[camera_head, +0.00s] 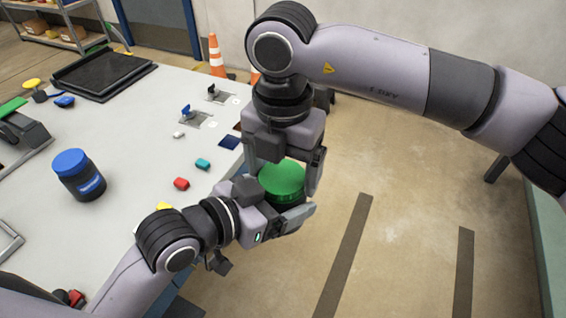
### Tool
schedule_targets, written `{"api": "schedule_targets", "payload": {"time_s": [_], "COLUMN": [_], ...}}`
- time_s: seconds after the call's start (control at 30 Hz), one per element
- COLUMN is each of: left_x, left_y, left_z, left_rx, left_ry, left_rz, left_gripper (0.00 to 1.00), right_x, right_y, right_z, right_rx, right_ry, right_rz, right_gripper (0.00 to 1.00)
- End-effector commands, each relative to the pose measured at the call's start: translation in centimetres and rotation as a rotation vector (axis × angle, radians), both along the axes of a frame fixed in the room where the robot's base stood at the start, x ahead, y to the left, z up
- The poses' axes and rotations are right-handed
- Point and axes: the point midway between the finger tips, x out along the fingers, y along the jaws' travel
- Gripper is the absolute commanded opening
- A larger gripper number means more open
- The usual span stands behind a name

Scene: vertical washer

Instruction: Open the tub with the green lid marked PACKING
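The tub is held clear of the table, past its right edge. Its green lid (283,180) is on top and faces up; the body below is mostly hidden, so I see no PACKING marking. My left gripper (272,204) comes from the lower left and is shut on the tub's body, just below the lid. My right gripper (284,172) hangs from above with its fingers on either side of the lid. Whether those fingers press on the lid or stand slightly apart, I cannot tell.
A blue-lidded dark tub (78,175) stands on the white table (130,140). Small coloured pieces, including a red one (182,184) and a teal one (203,164), lie near its right side. A black tray (103,72) lies at the back. Floor right of the table is open.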

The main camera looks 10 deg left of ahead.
Motion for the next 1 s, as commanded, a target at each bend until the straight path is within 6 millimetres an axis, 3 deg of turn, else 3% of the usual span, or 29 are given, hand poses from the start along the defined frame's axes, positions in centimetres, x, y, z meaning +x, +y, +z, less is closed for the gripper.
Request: {"api": "schedule_targets", "payload": {"time_s": [0.03, 0.1, 0.13, 0.33, 0.63, 0.9, 0.93, 1.0], "left_x": [0.01, 0.02, 0.03, 0.06, 0.1, 0.13, 0.14, 0.13], "left_y": [-0.01, 0.01, 0.02, 0.07, 0.14, 0.19, 0.2, 0.19], "left_z": [0.09, 0.08, 0.08, 0.06, 0.03, 0.01, 0.01, 0.0], "left_rx": [-0.001, -0.001, -0.001, 0.0, 0.001, 0.002, 0.002, 0.003], "left_ry": [-0.002, -0.002, -0.002, -0.002, -0.002, -0.001, -0.001, -0.001], "left_rz": [0.0, 0.001, 0.001, 0.003, 0.005, 0.006, 0.007, 0.005], "left_gripper": [0.01, 0.01, 0.01, 0.01, 0.01, 0.01, 0.01, 0.01], "right_x": [0.02, 0.01, 0.02, 0.03, 0.06, 0.08, 0.09, 0.08], "right_y": [-0.02, -0.02, -0.04, -0.08, -0.17, -0.23, -0.23, -0.21], "right_z": [0.02, 0.03, 0.03, 0.04, 0.06, 0.04, 0.04, 0.03], "right_rx": [0.0, -0.001, -0.001, -0.003, -0.006, -0.008, -0.008, -0.007], "right_ry": [0.0, 0.0, 0.0, 0.0, 0.002, 0.002, 0.002, 0.003], "right_rz": [0.0, 0.0, 0.0, 0.015, 0.239, 0.248, 0.248, 0.248], "right_gripper": [0.67, 0.44, 0.38, 0.38, 0.37, 0.37, 0.77, 0.99]}}
